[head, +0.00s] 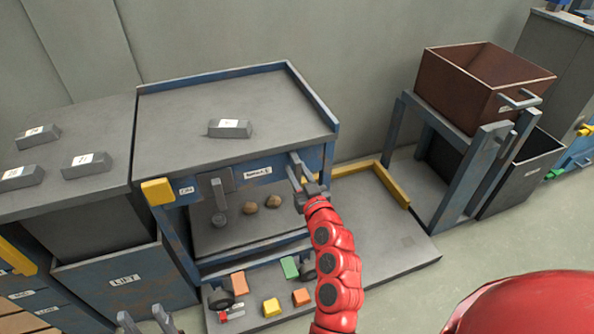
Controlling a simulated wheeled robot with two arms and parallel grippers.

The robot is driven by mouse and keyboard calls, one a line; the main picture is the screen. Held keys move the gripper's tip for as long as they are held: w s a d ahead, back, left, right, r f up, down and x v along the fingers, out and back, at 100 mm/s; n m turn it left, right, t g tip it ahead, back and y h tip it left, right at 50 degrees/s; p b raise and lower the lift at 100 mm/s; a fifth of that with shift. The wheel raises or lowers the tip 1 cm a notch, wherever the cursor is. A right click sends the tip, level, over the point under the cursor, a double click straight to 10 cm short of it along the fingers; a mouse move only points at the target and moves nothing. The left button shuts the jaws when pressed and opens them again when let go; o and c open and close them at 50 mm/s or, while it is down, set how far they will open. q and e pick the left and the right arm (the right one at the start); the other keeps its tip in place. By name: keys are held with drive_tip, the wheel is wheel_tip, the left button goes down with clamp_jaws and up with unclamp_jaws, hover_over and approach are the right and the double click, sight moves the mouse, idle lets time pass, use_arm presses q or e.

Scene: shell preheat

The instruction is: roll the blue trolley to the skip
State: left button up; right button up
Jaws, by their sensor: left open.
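A blue-framed bench (310,93) with a grey top stands in the middle. I cannot tell whether it is the blue trolley. A blue object with yellow and green parts (578,153) is cut off at the right edge and is also unclear. A dark open bin (520,180) stands at the right; I cannot tell whether it is the skip. My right gripper (294,168) is at the bench's blue front edge, its fingers by the labelled rail; whether it grips anything is unclear. My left gripper (143,317) is open at the bottom edge, partly cut off.
A brown box (483,85) sits on a blue-grey stand (475,140). A dark bin labelled LIFT (125,283) stands at the left. Coloured blocks (271,307) lie low in front of the bench. A yellow rail (393,187) edges a floor plate (390,240). Floor is clear at right.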

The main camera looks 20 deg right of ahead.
clamp_jaws()
idle(1.1)
